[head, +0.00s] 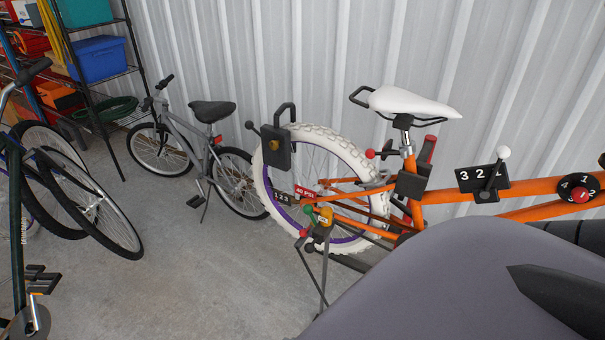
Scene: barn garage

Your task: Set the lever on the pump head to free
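An orange bike (440,190) with a white seat and white rear tyre stands at the right in the head view. A black box (275,147) with a dark loop on top and a black ball-ended lever sits at its rear wheel. Lower on the wheel, a small yellow-orange fitting (322,231) carries a green knob and red knobs, near a red "40 PSI" label (305,193). I cannot tell for sure which of these is the pump head, nor read its lever setting. Neither gripper can be made out; a large grey part of my own body fills the lower right.
A number plate with a white-knobbed lever (489,176) and a numbered dial (581,193) sit on the orange frame. A grey bike (195,150) stands behind, a dark bike (75,195) at left, beside a shelf (105,73). The concrete floor between is clear.

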